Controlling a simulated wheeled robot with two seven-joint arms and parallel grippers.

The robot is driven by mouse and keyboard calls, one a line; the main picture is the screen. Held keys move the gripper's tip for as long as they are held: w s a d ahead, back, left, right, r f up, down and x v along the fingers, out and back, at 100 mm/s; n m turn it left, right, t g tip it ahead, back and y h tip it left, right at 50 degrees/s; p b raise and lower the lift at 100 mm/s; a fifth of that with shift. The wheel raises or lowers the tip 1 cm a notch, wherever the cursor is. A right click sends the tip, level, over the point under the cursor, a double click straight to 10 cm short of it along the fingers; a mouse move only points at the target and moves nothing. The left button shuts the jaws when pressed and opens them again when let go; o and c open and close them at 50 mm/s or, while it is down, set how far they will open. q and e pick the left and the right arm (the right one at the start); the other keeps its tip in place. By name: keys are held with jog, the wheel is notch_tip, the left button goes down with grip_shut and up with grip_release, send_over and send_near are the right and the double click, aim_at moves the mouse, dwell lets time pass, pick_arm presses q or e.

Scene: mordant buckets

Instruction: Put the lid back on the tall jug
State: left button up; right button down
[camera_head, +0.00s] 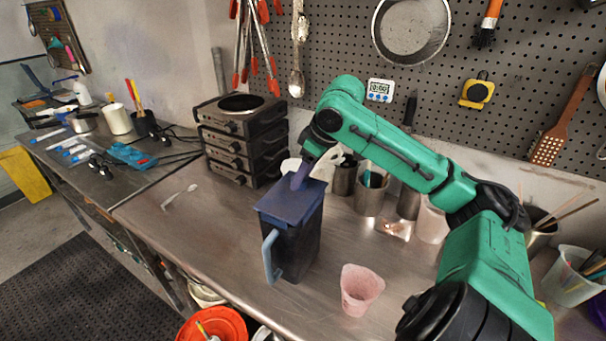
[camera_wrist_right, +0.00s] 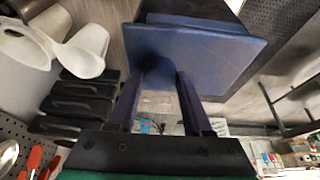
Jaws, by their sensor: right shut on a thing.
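The tall jug (camera_head: 291,247) is dark, with a light blue handle on its left side, and stands upright on the metal bench. The flat blue lid (camera_head: 284,206) is over the jug's mouth; I cannot tell whether it touches the rim all round. My right gripper (camera_head: 300,180) comes down from above and is shut on the lid's knob. In the right wrist view the lid (camera_wrist_right: 208,55) is just beyond my right gripper's fingers (camera_wrist_right: 157,78), which are on either side of the knob. Part of the dark jug (camera_wrist_right: 190,8) shows behind the lid. My left gripper is not in view.
A pink cup (camera_head: 360,290) stands in front and right of the jug. Metal canisters (camera_head: 369,195) stand along the back wall. A white spoon-like tool (camera_head: 180,196) lies left, where the bench is mostly clear.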

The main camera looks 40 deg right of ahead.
jog(key=shift+f, duration=0.4)
dwell(0.3)
grip_release()
dwell(0.5)
notch_tip(320, 180, up, 7)
jog(key=p, duration=0.7)
jog(key=shift+r, duration=0.1)
jog(key=shift+c, duration=0.6)
grip_shut()
